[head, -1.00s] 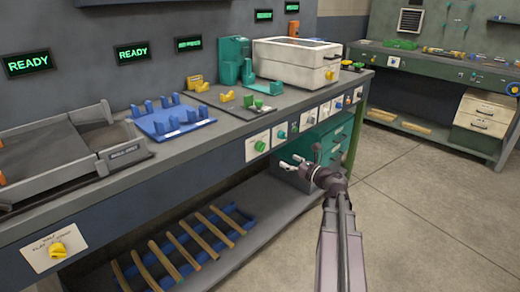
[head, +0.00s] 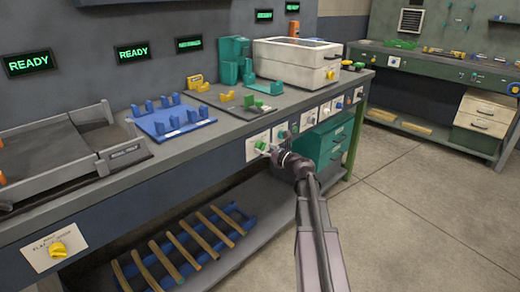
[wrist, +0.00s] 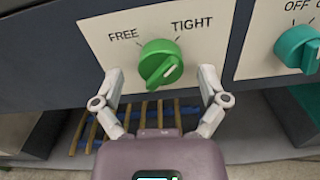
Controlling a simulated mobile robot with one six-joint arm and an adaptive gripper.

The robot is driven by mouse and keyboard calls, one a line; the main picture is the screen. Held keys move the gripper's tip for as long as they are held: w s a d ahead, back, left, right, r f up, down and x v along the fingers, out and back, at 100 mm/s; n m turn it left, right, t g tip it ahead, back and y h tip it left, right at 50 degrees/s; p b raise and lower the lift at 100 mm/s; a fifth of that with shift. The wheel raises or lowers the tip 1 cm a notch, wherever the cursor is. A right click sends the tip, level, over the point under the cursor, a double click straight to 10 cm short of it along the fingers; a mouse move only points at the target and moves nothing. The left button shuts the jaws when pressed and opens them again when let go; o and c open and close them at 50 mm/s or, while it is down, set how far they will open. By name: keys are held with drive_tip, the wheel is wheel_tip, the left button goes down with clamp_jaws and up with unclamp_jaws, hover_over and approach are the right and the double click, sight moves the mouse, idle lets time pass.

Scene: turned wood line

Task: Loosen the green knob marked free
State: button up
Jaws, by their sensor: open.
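The green knob (wrist: 160,63) sits on a cream plate (wrist: 110,55) marked FREE at its upper left and TIGHT at its upper right. Its pale pointer line slants toward the upper right, toward the TIGHT side. In the head view the green knob (head: 261,145) is on the bench's front panel. My gripper (wrist: 163,78) is open, with one finger low on each side of the knob; I cannot tell whether either touches it. In the head view my gripper (head: 270,150) is right at the knob's plate.
A teal knob (wrist: 297,48) on a plate marked OFF is close on the right. More switch plates continue right along the bench front (head: 220,160). Below is a shelf with a blue rack (head: 240,217) of wooden rods. The floor (head: 420,210) to the right is clear.

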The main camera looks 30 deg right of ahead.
drive_tip(key=shift+w+a, duration=0.25)
drive_tip(key=shift+w, duration=0.25)
drive_tip(key=shift+c, duration=0.2)
